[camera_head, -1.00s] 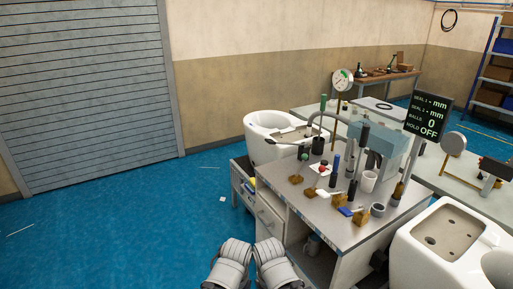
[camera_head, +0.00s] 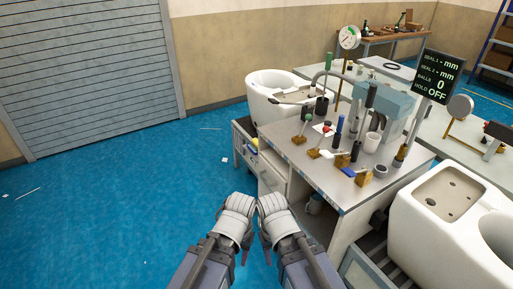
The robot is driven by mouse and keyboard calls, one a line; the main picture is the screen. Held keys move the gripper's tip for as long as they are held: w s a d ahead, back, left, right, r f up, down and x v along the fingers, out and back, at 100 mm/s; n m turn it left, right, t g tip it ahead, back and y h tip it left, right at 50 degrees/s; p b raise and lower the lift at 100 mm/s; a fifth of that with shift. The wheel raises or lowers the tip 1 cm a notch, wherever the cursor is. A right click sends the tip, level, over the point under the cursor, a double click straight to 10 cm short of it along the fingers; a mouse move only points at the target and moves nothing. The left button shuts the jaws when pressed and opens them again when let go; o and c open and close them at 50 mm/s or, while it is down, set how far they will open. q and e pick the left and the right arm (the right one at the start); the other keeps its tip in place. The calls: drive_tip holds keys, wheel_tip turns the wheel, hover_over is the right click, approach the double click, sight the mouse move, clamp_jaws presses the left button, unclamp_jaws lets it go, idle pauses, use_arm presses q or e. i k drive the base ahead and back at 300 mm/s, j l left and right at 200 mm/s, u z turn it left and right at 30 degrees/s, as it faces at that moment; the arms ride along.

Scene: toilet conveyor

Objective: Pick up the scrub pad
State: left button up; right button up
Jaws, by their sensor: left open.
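A small yellow item (camera_head: 254,143), possibly the scrub pad, lies in the open grey compartment at the left side of the workbench. It is too small to identify surely. A small blue block (camera_head: 348,172) lies on the bench's front edge; I cannot tell what it is. My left gripper (camera_head: 244,256) is open and hangs low in front of the bench, apart from both. My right gripper (camera_head: 267,252) hangs close beside it, partly hidden by its own wrist; its jaws are not clear.
The workbench (camera_head: 335,197) holds levers, several dark cylinders, a white cup (camera_head: 371,142) and a press. White toilet bowls stand behind it (camera_head: 262,98) and at right (camera_head: 440,235). A display (camera_head: 438,78) rises at the right.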

sight(254, 143)
drive_tip(key=i+j+z, duration=0.1)
drive_tip(key=i+j, duration=0.15)
drive_tip(key=i+j+z, duration=0.1)
drive_tip(key=i+j, duration=0.25)
drive_tip(key=i+j+z, duration=0.1)
drive_tip(key=i+j, duration=0.2)
drive_tip(key=i+j+z, duration=0.15)
drive_tip(key=i+j, duration=0.25)
drive_tip(key=i+j+z, duration=0.1)
drive_tip(key=i+j, duration=0.25)
drive_tip(key=i+j+z, duration=0.1)
drive_tip(key=i+j, duration=0.15)
drive_tip(key=j, duration=0.2)
drive_tip(key=i+j+z, duration=0.1)
drive_tip(key=i+j, duration=0.2)
drive_tip(key=i+j+z, duration=0.1)
drive_tip(key=i+j, duration=0.15)
drive_tip(key=j, duration=0.3)
